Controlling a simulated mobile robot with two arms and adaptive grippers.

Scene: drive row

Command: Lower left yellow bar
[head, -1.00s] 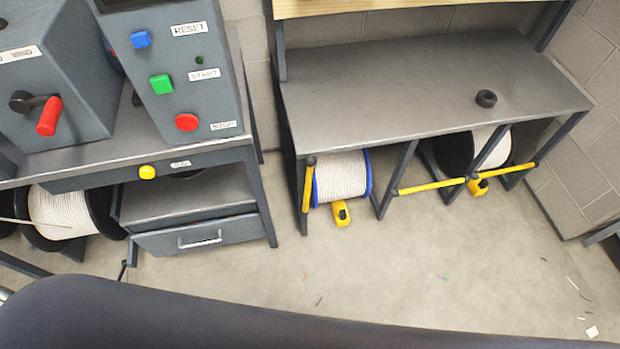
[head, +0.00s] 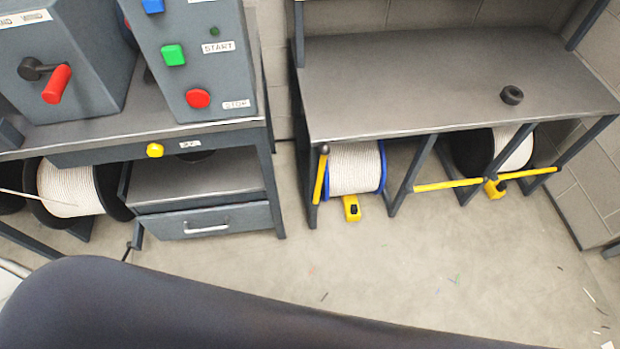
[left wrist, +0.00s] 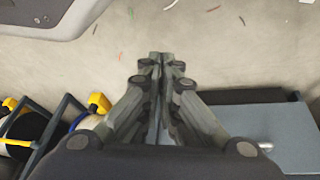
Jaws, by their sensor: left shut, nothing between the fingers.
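The left yellow bar (head: 320,178) stands nearly upright at the left post of the rack, beside a white spool with blue flanges (head: 356,168). Its dark upper end is near the bench edge. A second yellow bar (head: 445,185) runs roughly level across the bay to the right, in front of a black-flanged spool (head: 474,155). In the left wrist view my left gripper (left wrist: 161,58) is shut and empty above the floor, apart from the rack. The left gripper is outside the head view. My right gripper shows in neither view.
Yellow blocks (head: 351,208) (head: 495,189) sit on the floor by the spools. A control cabinet with a drawer (head: 208,222) stands left of the rack. A black ring (head: 512,95) lies on the bench top. The floor (head: 440,260) in front is mostly clear, with small scraps.

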